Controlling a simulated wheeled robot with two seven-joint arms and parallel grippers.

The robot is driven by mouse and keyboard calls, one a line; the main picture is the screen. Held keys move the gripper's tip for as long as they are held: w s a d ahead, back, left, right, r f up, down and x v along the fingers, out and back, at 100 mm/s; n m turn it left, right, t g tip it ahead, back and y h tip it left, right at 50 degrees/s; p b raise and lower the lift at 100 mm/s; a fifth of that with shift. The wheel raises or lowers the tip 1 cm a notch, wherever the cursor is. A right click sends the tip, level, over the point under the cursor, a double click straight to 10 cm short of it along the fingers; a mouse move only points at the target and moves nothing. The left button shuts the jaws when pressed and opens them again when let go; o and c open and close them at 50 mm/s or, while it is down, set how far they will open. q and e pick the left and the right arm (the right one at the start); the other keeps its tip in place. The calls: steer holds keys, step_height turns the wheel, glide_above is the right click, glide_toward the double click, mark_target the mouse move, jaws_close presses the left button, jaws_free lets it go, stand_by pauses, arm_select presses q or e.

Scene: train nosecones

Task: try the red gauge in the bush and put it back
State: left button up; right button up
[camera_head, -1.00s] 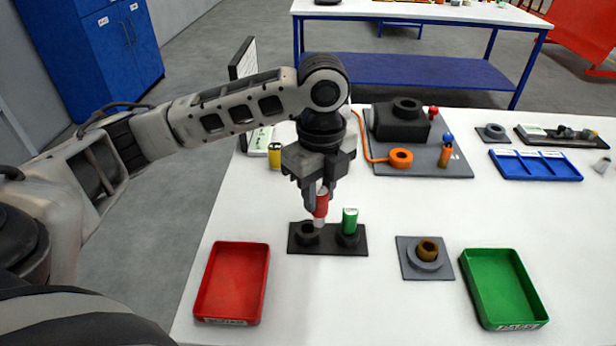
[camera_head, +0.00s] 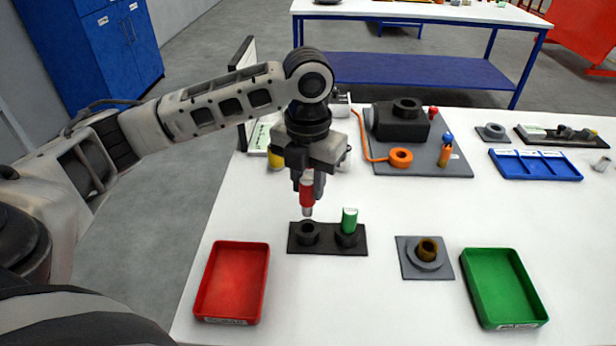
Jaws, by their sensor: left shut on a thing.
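My left gripper (camera_head: 307,178) is shut on the red gauge (camera_head: 307,194). The gauge hangs upright with its pale metal tip pointing down, above the left socket of the black gauge stand (camera_head: 328,250). The tip looks clear of the socket. The green gauge (camera_head: 349,220) stands in the right socket of that stand. The brass-coloured bush (camera_head: 428,249) sits in a round grey holder on a grey plate (camera_head: 412,270), right of the stand. My right gripper is not in view.
A red tray (camera_head: 232,283) lies at the front left and a green tray (camera_head: 503,288) at the front right. A grey board (camera_head: 455,165) with a black block and orange ring is behind. A blue divided tray (camera_head: 535,165) is at the right. White table between is clear.

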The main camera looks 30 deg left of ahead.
mark_target(308, 209)
arm_select(q)
steer(key=shift+f, duration=1.85)
steer(key=shift+f+b, duration=0.35)
steer(key=shift+f, duration=1.15)
steer(key=shift+f, duration=0.1)
steer(key=o, duration=1.1)
